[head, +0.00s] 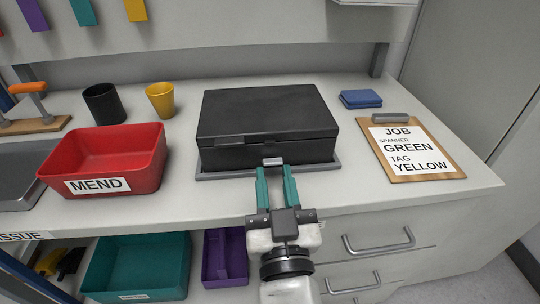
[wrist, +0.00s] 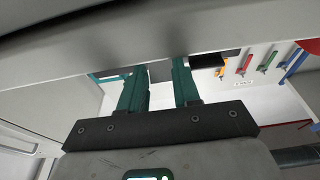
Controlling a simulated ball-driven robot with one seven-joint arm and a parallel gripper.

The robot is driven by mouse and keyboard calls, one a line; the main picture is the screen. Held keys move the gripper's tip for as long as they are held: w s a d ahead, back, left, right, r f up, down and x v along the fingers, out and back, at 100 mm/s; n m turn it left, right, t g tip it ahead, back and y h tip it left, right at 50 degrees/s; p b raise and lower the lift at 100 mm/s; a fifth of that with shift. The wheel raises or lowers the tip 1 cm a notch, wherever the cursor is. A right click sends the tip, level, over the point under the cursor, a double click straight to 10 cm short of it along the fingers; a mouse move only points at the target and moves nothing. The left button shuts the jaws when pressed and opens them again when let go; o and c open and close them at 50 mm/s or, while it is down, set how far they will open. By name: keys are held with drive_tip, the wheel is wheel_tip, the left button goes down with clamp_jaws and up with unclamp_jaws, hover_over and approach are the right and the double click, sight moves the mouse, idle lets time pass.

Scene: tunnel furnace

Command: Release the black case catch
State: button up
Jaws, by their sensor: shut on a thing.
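The black case (head: 268,115) lies on a grey tray (head: 232,173) on the bench, with its lid down. Its light grey catch (head: 272,161) is at the middle of the front face. My gripper (head: 274,171) reaches in from the front, its two teal fingers on either side of the catch and shut on it. In the wrist view the fingers of my gripper (wrist: 161,76) run up to a grey edge that hides their tips. The catch cannot be made out there.
A red MEND bin (head: 105,165), a black cup (head: 103,104) and a yellow cup (head: 160,100) stand left of the case. A drawer handle (head: 378,243) juts out below the bench edge.

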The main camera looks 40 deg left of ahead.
drive_tip(key=o, duration=0.7)
drive_tip(key=v, duration=0.6)
idle(0.7)
